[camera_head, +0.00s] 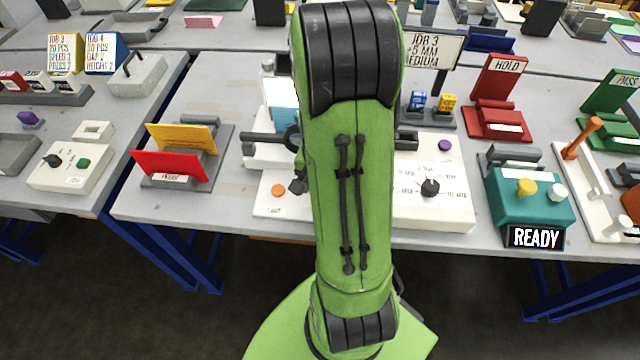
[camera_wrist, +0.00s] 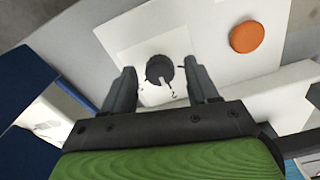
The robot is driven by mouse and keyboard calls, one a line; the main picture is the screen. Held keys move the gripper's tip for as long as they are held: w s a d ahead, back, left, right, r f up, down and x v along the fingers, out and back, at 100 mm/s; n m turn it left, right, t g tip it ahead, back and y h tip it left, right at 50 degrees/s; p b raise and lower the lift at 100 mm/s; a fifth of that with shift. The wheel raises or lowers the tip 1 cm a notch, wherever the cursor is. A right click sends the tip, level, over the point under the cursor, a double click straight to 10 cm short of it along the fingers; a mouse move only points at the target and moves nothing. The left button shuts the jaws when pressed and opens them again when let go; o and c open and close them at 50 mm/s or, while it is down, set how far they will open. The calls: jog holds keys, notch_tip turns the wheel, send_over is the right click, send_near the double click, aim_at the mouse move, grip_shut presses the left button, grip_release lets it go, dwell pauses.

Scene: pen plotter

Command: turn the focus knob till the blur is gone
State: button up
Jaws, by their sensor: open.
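A dark round knob (camera_wrist: 159,70) with a light pointer sits on a white panel in the wrist view. I cannot read its label, so I cannot tell for sure that it is the focus knob. My gripper (camera_wrist: 163,82) is open, with one finger on each side of the knob and a gap showing beside it. In the head view my green arm covers the middle of the white plotter (camera_head: 455,212) and hides most of the gripper area. Another black knob (camera_head: 430,187) is on the plotter's right part. No blurred picture can be made out.
An orange button (camera_wrist: 246,38) is near the knob; it also shows in the head view (camera_head: 278,190). A teal box (camera_head: 530,205) with a READY sign stands to the right. Red and yellow panels (camera_head: 172,166) stand to the left. A red HOLD stand (camera_head: 497,80) is behind.

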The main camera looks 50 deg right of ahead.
notch_tip(320, 180, up, 16)
jog(key=p, duration=0.6)
jog(key=shift+f, duration=0.15)
jog(key=s+a+r+n+t+p, duration=0.2)
jog(key=s+a+r+n, duration=0.1)
jog(key=a+r+n, duration=0.3)
jog(key=s+a+r+n+t+p, duration=0.2)
jog(key=a+r+n, duration=0.4)
jog(key=a, duration=0.5)
jog(key=shift+s+a+r+n+t, duration=0.25)
jog(key=shift+s+r+n+t, duration=0.15)
jog(key=shift+s+r+t, duration=0.4)
jog(key=shift+f, duration=0.1)
